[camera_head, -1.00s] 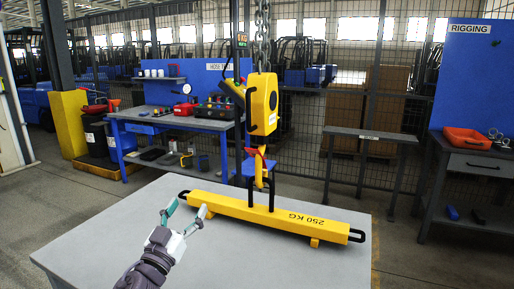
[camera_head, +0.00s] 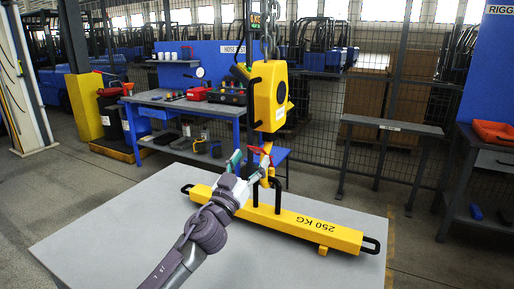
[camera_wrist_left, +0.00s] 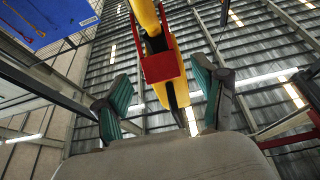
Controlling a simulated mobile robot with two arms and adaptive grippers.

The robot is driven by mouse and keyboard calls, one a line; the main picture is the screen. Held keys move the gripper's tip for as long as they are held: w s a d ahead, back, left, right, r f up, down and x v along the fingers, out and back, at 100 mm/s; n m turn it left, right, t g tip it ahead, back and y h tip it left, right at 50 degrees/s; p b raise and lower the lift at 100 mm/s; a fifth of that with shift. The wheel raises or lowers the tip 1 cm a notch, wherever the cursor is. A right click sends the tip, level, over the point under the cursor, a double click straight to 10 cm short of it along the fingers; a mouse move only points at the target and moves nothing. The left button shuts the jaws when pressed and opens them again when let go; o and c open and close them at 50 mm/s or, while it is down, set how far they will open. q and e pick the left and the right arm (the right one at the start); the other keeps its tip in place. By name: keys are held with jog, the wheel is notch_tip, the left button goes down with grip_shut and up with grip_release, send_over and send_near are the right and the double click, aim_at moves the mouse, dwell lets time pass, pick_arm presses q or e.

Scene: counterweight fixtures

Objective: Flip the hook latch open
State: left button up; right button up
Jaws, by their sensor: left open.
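The yellow hook (camera_head: 265,170) hangs below a yellow hoist block (camera_head: 268,95) over the table. Its red latch (camera_head: 258,151) is partly hidden by my gripper in the head view; it also shows as a red piece (camera_wrist_left: 163,67) on the hook in the left wrist view. My left gripper (camera_head: 249,162) is right at the hook, on its near left side. Its teal fingers (camera_wrist_left: 165,98) are spread, with the hook and latch above and between them in the wrist view. I cannot tell whether a finger touches the latch. My right gripper is out of view.
A yellow beam marked 250 KG (camera_head: 310,227) lies on the grey table (camera_head: 110,225), its black loop rising to the hook. A chain (camera_head: 267,25) holds the block. A blue workbench (camera_head: 185,107) and mesh fence stand behind. The table's left side is clear.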

aim_at(256, 150)
pick_arm(q)
jog(key=x, duration=0.2)
jog(key=shift+w+d+r, duration=0.15)
jog(key=shift+w, duration=0.1)
jog(key=shift+w+d+r, duration=0.1)
jog(key=shift+w+r, duration=0.05)
jog(key=shift+w, duration=0.2)
jog(key=shift+w+d, duration=0.15)
jog(key=shift+w, duration=0.1)
jog(key=shift+c, duration=0.5)
grip_shut()
jog(key=shift+r, duration=0.1)
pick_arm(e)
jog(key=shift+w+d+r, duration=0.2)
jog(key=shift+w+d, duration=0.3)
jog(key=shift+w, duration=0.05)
